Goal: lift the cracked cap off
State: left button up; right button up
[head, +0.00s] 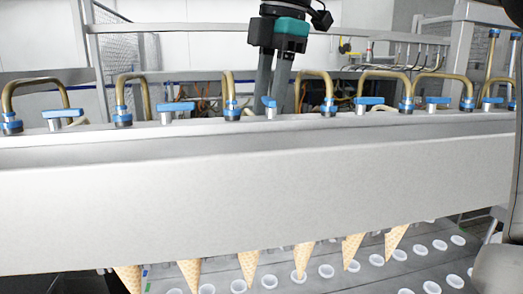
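No cap with a visible crack can be made out in the head view. Several pointed waffle cones (304,259) hang tip-down below a wide grey metal beam (250,190); their upper parts are hidden behind it. Small white round cups or rings (326,271) sit in rows on a grey slatted surface beneath, too small to show damage. One cone tip overlaps a ring in the picture; I cannot tell whether they touch. A dark and grey shape at the right edge looks like part of my arm.
Brass pipes (385,74) with blue fittings and blue-handled valves (362,104) line the beam's top. The beam blocks the space across the middle. Metal frames and mesh (128,48) stand farther back.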

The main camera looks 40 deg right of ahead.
jog(key=shift+w+f+p, duration=0.25)
jog(key=shift+f, duration=1.05)
jog(key=shift+w+f+p, duration=0.2)
jog(key=shift+f+p, duration=0.05)
jog(key=shift+f, duration=1.05)
grip_shut()
